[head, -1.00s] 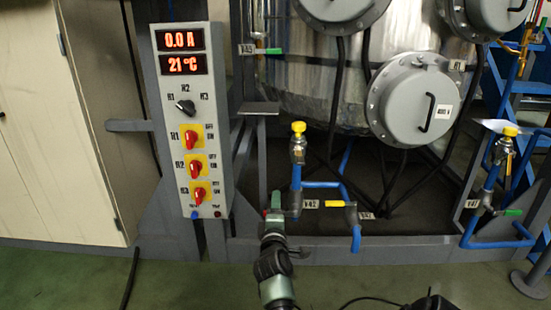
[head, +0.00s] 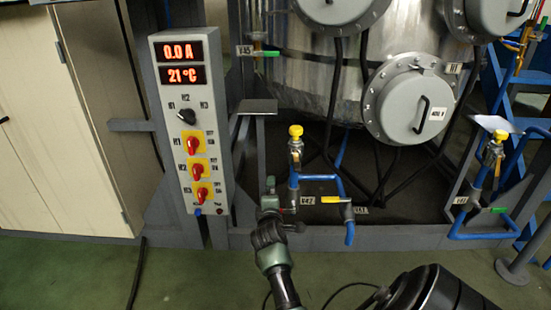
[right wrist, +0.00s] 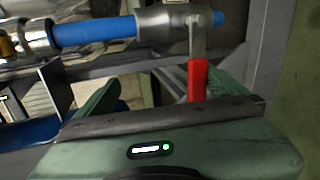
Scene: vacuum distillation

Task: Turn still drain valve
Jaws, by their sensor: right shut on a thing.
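My right gripper (head: 270,203) is at the low blue pipework in front of the tank, just left of the V42 tag (head: 307,200). In the right wrist view, a red valve handle (right wrist: 198,79) hangs down from a metal valve body (right wrist: 172,27) on a blue pipe. The handle is between the green fingers (right wrist: 155,90), close against the right-hand one, and the gripper is shut on it. My left gripper is not in view.
A control panel (head: 190,115) with a display and red switches stands left of the gripper. Right of it are a yellow-handled valve (head: 336,199) and a yellow-knobbed valve (head: 296,140). The grey frame beam (head: 400,237) runs along the floor.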

